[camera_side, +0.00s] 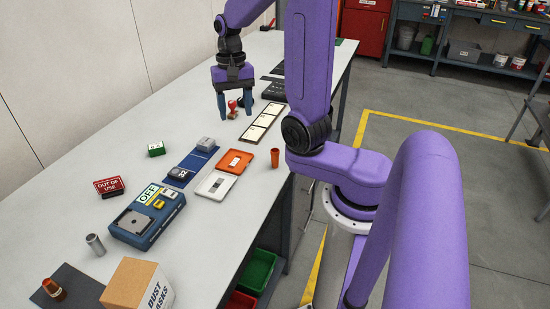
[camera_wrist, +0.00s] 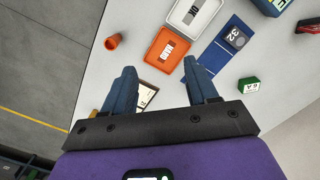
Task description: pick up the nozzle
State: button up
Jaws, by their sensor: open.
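My gripper (camera_side: 235,110) is open and empty, above the far part of the table; its two blue fingers also show in the wrist view (camera_wrist: 160,72). A small orange-brown tapered cup (camera_side: 275,158) stands near the table's right edge and looks like the nozzle. It shows in the wrist view (camera_wrist: 113,41) at upper left, apart from the fingers. A grey metal cylinder (camera_side: 95,245) stands at the near left of the table; I cannot tell for sure which of the two is called the nozzle.
A red stamp (camera_side: 232,106) shows between my fingers in the side view. An orange tray (camera_side: 248,154), a white tray (camera_side: 228,180), a blue mat (camera_side: 179,182) and a blue OFF box (camera_side: 130,237) lie nearer. A cardboard box (camera_side: 125,285) stands at the front.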

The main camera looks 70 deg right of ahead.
aim_at(275, 150)
jog(key=s+d+m, duration=0.8)
jog(key=shift+t+y, duration=0.3)
jog(key=f, duration=0.4)
jog(key=a+f, duration=0.1)
jog(key=f, duration=0.3)
jog(key=a+f, duration=0.1)
jog(key=f, duration=0.3)
jog(key=shift+s+a+f, duration=0.15)
jog(key=shift+f, duration=1.25)
jog(key=shift+s+a+f, duration=0.1)
jog(key=shift+f, duration=1.3)
jog(key=shift+c, duration=0.3)
grip_shut()
